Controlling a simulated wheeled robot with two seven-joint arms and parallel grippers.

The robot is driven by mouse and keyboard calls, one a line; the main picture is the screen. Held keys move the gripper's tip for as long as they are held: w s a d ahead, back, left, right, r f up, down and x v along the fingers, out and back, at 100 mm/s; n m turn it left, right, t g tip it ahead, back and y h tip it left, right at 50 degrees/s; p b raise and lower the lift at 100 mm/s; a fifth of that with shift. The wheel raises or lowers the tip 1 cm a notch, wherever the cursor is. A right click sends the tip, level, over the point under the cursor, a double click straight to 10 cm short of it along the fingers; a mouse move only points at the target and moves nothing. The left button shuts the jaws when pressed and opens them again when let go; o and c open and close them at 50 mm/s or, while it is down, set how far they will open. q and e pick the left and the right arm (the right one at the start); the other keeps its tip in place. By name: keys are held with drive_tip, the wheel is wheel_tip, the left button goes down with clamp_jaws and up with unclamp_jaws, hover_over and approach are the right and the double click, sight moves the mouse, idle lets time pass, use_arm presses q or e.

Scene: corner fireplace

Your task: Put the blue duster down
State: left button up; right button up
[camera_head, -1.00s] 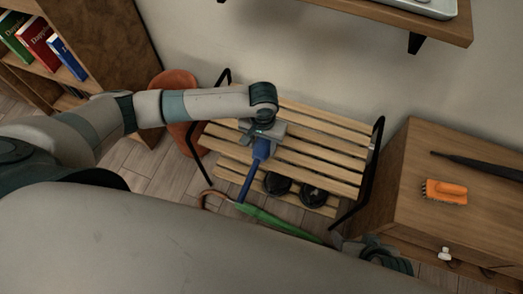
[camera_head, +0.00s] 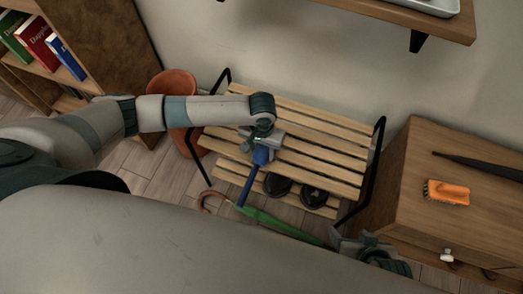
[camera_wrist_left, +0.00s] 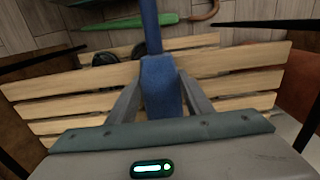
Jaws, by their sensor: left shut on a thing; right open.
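The blue duster (camera_head: 249,180) is in my left gripper (camera_head: 260,150), over the front slats of the wooden bench (camera_head: 310,135). In the left wrist view the duster (camera_wrist_left: 158,85) sits between the two fingers of the left gripper (camera_wrist_left: 160,95), its thin blue part pointing away past the bench edge. I cannot tell whether the duster touches the slats. My right gripper (camera_head: 345,240) is at the lower right of the head view, open, low in front of the bench and near the green umbrella.
A green umbrella (camera_head: 275,223) with a curved wooden handle lies by the bench front. Black shoes (camera_head: 312,196) rest on the lower rack. A terracotta pot (camera_head: 172,88) stands left. The cabinet (camera_head: 420,165) at right holds an orange brush (camera_head: 446,192) and a dark umbrella (camera_head: 480,165).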

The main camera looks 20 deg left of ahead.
drive_tip(key=shift+s+d+f, duration=0.1)
drive_tip(key=shift+s, duration=0.05)
use_arm(q)
drive_tip(key=o, duration=1.2)
drive_tip(key=shift+f, duration=0.1)
use_arm(e)
drive_tip(key=shift+s+d+f, duration=0.1)
drive_tip(key=shift+d+f, duration=0.05)
use_arm(q)
drive_tip(key=shift+r, duration=0.55)
drive_tip(key=shift+r+p, duration=1.15)
drive_tip(key=shift+r, duration=4.45)
use_arm(e)
drive_tip(key=shift+s+d+g+h, duration=0.35)
drive_tip(key=shift+s+d+g, duration=0.15)
drive_tip(key=shift+d, duration=0.25)
drive_tip(key=shift+s+d+g+h, duration=0.35)
drive_tip(key=shift+s+d+g, duration=0.1)
drive_tip(key=shift+d, duration=0.25)
